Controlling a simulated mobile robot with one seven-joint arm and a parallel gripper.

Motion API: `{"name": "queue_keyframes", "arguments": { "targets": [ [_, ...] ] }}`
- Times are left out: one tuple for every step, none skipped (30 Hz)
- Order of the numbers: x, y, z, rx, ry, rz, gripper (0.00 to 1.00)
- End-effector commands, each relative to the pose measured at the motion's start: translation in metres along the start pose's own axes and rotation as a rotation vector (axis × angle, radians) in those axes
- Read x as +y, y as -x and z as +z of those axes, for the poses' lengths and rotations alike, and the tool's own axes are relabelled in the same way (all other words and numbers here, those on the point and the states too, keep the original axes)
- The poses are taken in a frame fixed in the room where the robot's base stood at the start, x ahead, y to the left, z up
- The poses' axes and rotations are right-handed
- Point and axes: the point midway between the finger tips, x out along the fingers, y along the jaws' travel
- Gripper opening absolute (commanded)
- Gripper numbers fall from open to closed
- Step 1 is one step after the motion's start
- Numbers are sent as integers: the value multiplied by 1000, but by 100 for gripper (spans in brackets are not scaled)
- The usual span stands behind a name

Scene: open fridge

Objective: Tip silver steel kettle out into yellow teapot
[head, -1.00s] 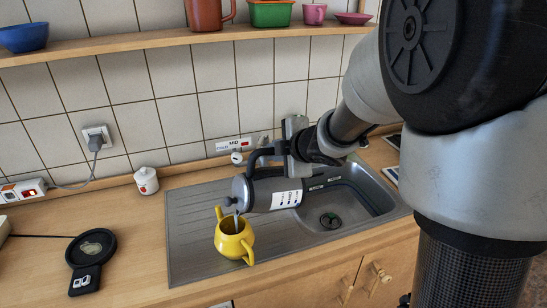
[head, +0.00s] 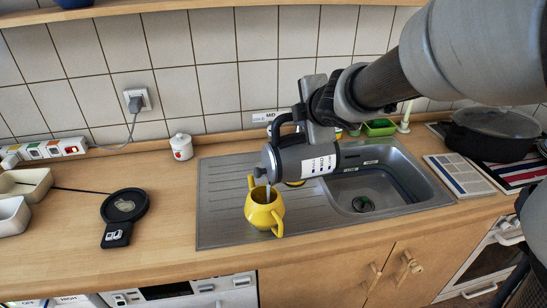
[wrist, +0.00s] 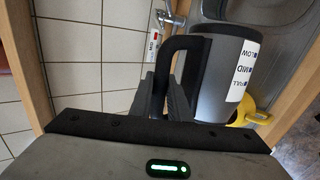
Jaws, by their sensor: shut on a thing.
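The silver steel kettle (head: 304,160) with a black handle lies tilted almost onto its side, its spout end to the left. My gripper (head: 296,117) is shut on its black handle; the handle also shows between my fingers in the wrist view (wrist: 183,62). The yellow teapot (head: 264,212) stands upright on the steel drainboard, just below the spout. A thin pale streak, which looks like liquid, runs from the spout into the teapot's open top. How full the teapot is cannot be told. The teapot shows partly behind the kettle in the wrist view (wrist: 254,115).
The sink basin (head: 385,185) is right of the drainboard (head: 222,205). A white lidded jar (head: 181,147) stands by the wall. A black round device (head: 124,207) and pale trays (head: 12,215) are at left. A dark pot (head: 492,130) stands at right.

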Motion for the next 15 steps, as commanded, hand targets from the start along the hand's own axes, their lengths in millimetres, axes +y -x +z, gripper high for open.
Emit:
{"name": "queue_keyframes", "arguments": {
  "targets": [
    [3,1,0,0,1,5,0],
    [3,1,0,0,1,5,0],
    [3,1,0,0,1,5,0],
    [3,1,0,0,1,5,0],
    [3,1,0,0,1,5,0],
    [3,1,0,0,1,5,0],
    [3,1,0,0,1,5,0],
    [3,1,0,0,1,4,0],
    [3,1,0,0,1,4,0],
    [3,1,0,0,1,5,0],
    [2,1,-1,0,3,5,0],
    [2,0,-2,-2,7,6,0],
    [1,0,-3,-5,12,7,0],
    [1,0,-5,-9,18,8,0],
    [1,-1,-8,-15,29,9,0]
  ]
}}
